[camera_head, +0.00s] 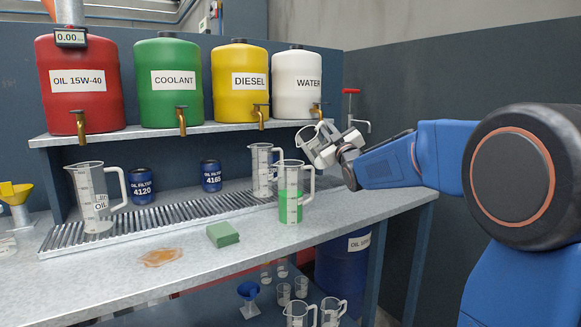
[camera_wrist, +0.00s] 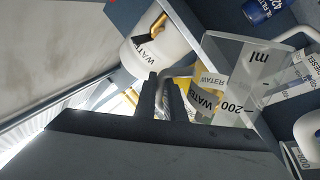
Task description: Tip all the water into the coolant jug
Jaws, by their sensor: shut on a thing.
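My gripper (camera_head: 326,154) is shut on the handle of a small clear jug (camera_head: 308,135). In the wrist view this jug (camera_wrist: 250,75) shows a WATER label and a 200 ml mark, and my gripper's fingers (camera_wrist: 165,95) are around its handle. The jug is tilted, just above the rim of a tall clear jug with green liquid, the coolant jug (camera_head: 290,205), which stands upright on the bench. I cannot tell whether water is left in the held jug, and no stream shows. The white WATER tank (camera_head: 298,70) stands on the shelf behind.
Another clear jug (camera_head: 262,172) stands close behind the coolant jug. An oil jug (camera_head: 93,200) stands on the ribbed drain tray (camera_head: 150,226) at left. The bench right of the coolant jug is clear.

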